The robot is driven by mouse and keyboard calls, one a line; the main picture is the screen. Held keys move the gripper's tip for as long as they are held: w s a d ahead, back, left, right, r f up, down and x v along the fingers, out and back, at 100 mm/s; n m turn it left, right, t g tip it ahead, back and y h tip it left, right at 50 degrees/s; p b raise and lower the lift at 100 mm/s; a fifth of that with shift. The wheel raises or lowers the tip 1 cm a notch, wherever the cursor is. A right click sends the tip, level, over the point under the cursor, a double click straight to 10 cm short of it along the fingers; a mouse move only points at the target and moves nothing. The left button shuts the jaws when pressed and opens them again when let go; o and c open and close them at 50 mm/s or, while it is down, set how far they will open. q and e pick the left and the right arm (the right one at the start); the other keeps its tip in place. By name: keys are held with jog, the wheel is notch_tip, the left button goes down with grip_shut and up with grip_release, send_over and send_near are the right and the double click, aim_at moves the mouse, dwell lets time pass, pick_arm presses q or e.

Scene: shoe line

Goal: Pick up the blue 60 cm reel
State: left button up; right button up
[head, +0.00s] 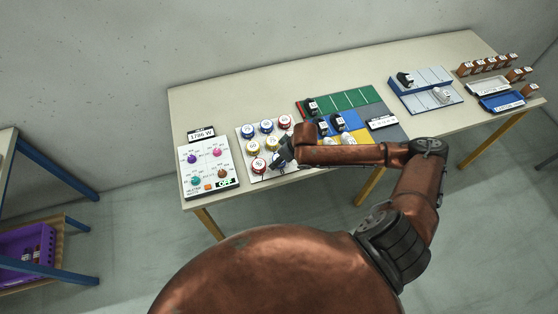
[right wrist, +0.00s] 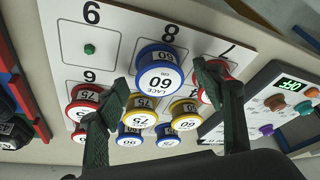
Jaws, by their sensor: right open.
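The blue reel marked 60 (right wrist: 160,80) stands on slot 8 of the white numbered board (right wrist: 118,48) in the right wrist view. My right gripper (right wrist: 161,76) is open, with its dark fingers on either side of this reel in the picture; I cannot tell whether they touch it. In the head view my right gripper (head: 284,157) is over the front right part of the board and largely hides that reel. Other blue reels (head: 247,131) stand in the board's back row, their lengths too small to read. My left gripper is out of view.
Yellow reels (right wrist: 141,110) and red reels (right wrist: 84,98) stand close around the blue one. Slot 6 has a bare green peg (right wrist: 90,49). A knob panel (head: 207,168) lies left of the board, and coloured mats (head: 350,100) lie to the right.

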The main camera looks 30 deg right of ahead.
jog(key=shift+w+a+f, duration=0.1)
jog(key=shift+w+f, duration=0.15)
jog(key=shift+f, duration=0.4)
jog(key=shift+c, duration=0.4)
jog(key=c, duration=1.2)
